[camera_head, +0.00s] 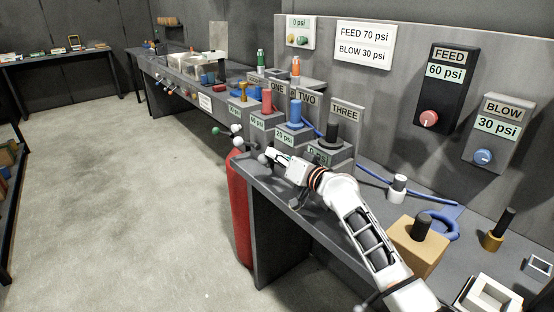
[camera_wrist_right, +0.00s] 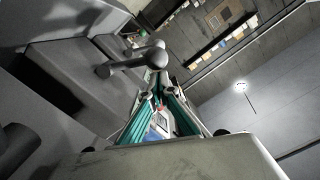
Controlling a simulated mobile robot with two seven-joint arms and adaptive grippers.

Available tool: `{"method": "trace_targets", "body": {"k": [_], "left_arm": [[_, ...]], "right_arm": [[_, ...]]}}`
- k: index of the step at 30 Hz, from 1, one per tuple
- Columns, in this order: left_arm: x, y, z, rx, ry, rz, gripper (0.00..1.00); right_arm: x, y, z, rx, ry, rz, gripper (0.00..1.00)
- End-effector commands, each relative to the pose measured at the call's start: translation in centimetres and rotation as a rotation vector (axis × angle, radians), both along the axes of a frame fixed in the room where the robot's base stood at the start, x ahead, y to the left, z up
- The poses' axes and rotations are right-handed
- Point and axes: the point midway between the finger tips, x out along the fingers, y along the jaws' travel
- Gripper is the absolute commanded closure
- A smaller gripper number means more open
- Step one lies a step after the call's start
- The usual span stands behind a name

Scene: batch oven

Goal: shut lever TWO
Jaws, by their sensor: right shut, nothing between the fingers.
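The TWO sign (camera_head: 306,95) stands behind a blue cylinder (camera_head: 295,112) on a grey box whose display (camera_head: 284,138) appears to read 20 psi. Pale lever knobs stick out in front of the row of boxes, one of them a grey knob (camera_head: 262,158) beside my right gripper (camera_head: 272,154). I cannot tell for sure which knob belongs to TWO. My right gripper is shut and empty. In the right wrist view, a grey lever with a rounded end (camera_wrist_right: 150,56) lies close to the fingertips (camera_wrist_right: 160,80); contact is unclear. My left gripper is out of view.
The THREE box display (camera_head: 318,155), under a black cylinder (camera_head: 331,133), is partly hidden close behind my right gripper. A red gas cylinder (camera_head: 240,210) stands at the bench end. A wooden block (camera_head: 418,245) sits on the bench to the right. The floor at left is clear.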

Motion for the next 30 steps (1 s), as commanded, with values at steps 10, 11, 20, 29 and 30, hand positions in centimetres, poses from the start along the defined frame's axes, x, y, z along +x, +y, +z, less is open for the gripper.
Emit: {"method": "trace_targets", "body": {"k": [10, 11, 20, 29, 30], "left_arm": [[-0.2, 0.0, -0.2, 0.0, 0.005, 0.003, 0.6], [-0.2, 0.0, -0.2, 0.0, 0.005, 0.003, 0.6], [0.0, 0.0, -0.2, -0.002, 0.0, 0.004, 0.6], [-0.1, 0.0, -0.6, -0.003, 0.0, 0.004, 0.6], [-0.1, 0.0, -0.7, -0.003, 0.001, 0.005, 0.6]], "right_arm": [[-0.1, 0.1, 0.0, -0.006, -0.005, 0.0, 1.0], [-0.1, 0.1, -0.1, -0.011, -0.007, 0.001, 1.0], [-0.3, 0.4, -0.4, -0.054, -0.039, 0.0, 1.0], [-0.6, 0.8, -1.1, -0.132, -0.095, 0.001, 1.0], [-0.7, 0.9, -1.2, -0.149, -0.108, 0.001, 1.0]]}}
